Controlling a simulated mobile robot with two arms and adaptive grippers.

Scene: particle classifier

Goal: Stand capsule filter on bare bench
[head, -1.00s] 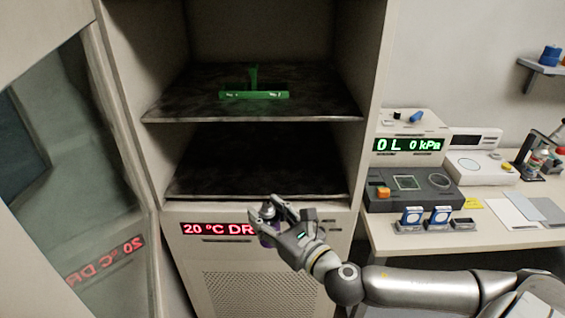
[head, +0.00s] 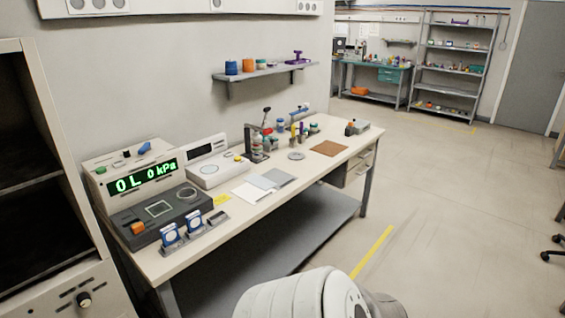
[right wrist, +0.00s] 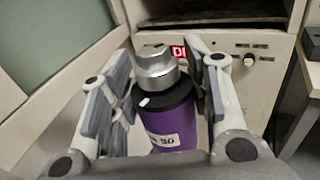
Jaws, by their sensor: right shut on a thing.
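My right gripper (right wrist: 170,88) is shut on the capsule filter (right wrist: 172,125), a purple cylinder with a dark top and a silver cap. It is between the two fingers in the right wrist view, cap pointing away from the wrist; part of its label reads "50". The bench (head: 310,165) is pale and runs along the wall in the head view. The right gripper and filter are out of the head view; only a white part of my arm shows at its bottom. My left gripper is not in view.
Pressure readout box (head: 145,180), dark unit (head: 160,215), pale sheets (head: 258,190) and brown mat (head: 327,148) take up parts of the bench top. Bare strips lie along its front edge. The cabinet (head: 40,190) stands at the left. Floor (head: 450,200) at right is clear.

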